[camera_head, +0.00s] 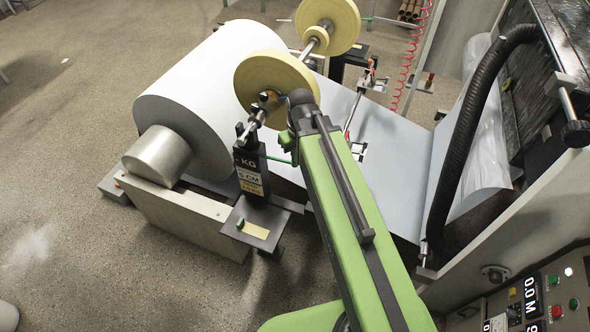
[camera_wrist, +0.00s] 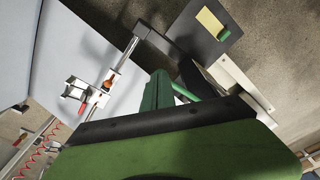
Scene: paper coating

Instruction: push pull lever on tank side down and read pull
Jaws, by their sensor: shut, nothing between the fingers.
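A black stand (camera_head: 262,185) with a KG readout and a yellow label stands beside the big paper roll. A short green lever (camera_head: 280,159) sticks out from it to the right, roughly level. In the wrist view the green lever (camera_wrist: 185,92) shows as a thin rod just right of my gripper. My gripper (camera_wrist: 157,90) is shut and empty, its green fingers close to the lever's end. I cannot tell whether they touch. The readout's value is not legible, and I cannot tell whether this is the tank-side lever.
The white paper roll (camera_head: 205,95) and a yellow disc (camera_head: 272,85) stand close by my arm. A dark plate (camera_wrist: 195,38) with a yellow label lies beyond the lever. A red-handled clamp (camera_wrist: 90,97) sits over the paper web. A control panel (camera_head: 540,305) is at lower right.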

